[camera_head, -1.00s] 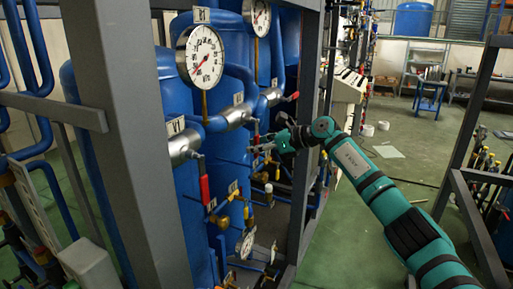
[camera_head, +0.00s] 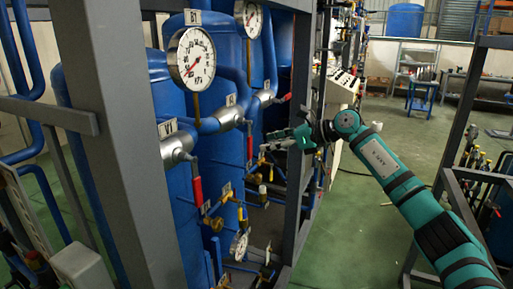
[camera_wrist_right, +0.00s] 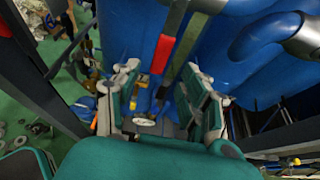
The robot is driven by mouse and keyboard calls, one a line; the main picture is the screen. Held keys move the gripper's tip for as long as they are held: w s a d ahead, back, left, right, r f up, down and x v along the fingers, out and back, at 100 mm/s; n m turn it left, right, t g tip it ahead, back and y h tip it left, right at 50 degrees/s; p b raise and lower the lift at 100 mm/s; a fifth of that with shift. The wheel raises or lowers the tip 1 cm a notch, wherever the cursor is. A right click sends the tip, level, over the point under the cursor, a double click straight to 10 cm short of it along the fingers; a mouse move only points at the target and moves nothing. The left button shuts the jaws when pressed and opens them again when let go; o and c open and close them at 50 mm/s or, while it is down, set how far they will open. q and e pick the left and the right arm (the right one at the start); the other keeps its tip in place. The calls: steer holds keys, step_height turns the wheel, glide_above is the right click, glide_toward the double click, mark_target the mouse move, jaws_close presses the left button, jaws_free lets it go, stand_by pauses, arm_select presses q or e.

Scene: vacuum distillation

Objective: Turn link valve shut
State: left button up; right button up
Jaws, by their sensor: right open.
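Blue pipework with three red-handled valves runs along the blue tanks in the head view. The middle valve (camera_head: 229,117) has a silver body, and its red handle (camera_head: 250,147) hangs down; it is probably the link valve, but I cannot read its label. My right gripper (camera_head: 268,141) reaches in from the right, just right of this handle. In the right wrist view my right gripper (camera_wrist_right: 160,78) is open and empty, its fingers on either side of the picture. A red handle (camera_wrist_right: 160,53) shows between and beyond them, with no visible contact. My left gripper is not in view.
The front valve (camera_head: 177,150) has its red handle (camera_head: 198,190) pointing down. The far valve (camera_head: 264,95) has its handle (camera_head: 285,98) angled sideways. A pressure gauge (camera_head: 191,57) stands above the pipe. Grey frame posts (camera_head: 125,150) flank the tanks.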

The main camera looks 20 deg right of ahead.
steer(key=shift+v, duration=2.1)
